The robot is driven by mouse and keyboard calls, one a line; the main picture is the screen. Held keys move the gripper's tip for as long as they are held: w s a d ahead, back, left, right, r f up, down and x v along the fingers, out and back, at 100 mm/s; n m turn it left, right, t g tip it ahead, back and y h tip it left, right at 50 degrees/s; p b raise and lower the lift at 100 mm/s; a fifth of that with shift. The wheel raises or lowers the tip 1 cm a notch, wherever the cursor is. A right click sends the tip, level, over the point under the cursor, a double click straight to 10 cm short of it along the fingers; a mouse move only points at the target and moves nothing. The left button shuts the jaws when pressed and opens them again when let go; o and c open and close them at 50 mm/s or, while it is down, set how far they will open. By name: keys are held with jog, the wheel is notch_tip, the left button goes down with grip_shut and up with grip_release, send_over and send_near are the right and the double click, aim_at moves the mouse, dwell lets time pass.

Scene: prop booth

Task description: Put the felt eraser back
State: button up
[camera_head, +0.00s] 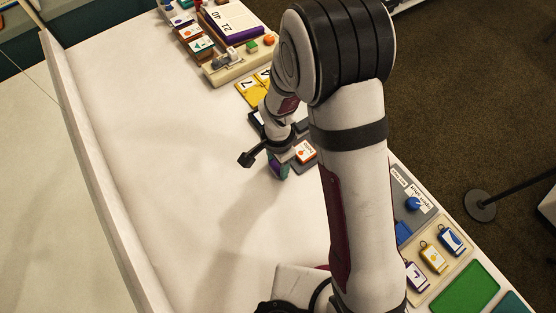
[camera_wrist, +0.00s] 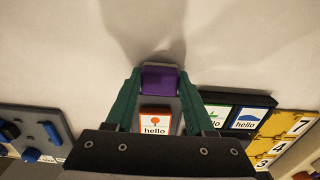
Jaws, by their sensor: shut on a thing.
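My gripper (camera_head: 279,166) hangs over the white table (camera_head: 180,130), near its middle. In the wrist view its two green fingers (camera_wrist: 160,84) are shut on a purple block with a grey edge (camera_wrist: 160,79), which looks like the felt eraser. In the head view only a bit of purple shows between the fingers, and the arm hides part of the area. I cannot tell whether the eraser touches the table.
An orange "hello" tile (camera_head: 305,152) lies right beside my gripper. Green (camera_wrist: 212,116) and blue (camera_wrist: 249,118) tiles sit in a dark tray to the right in the wrist view, near yellow number tiles (camera_wrist: 287,138). A grey board with blue pieces (camera_wrist: 35,132) lies left. The table's left half is clear.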

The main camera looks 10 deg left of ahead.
jog(key=shift+f, duration=0.1)
jog(key=o, duration=1.3)
notch_tip(320, 180, up, 11)
jog(key=s+d+r, duration=0.4)
jog(key=d+r, duration=0.2)
jog(key=r, duration=0.1)
jog(key=s+d+r+n+y, duration=0.1)
jog(key=s+d, duration=0.2)
jog(key=s, duration=0.3)
jog(key=s+d+r+n, duration=0.2)
jog(key=s+d, duration=0.1)
jog(key=s, duration=0.3)
jog(key=shift+s+d+r+y, duration=0.25)
jog(key=shift+s+d+y, duration=0.1)
jog(key=shift+s+y, duration=0.05)
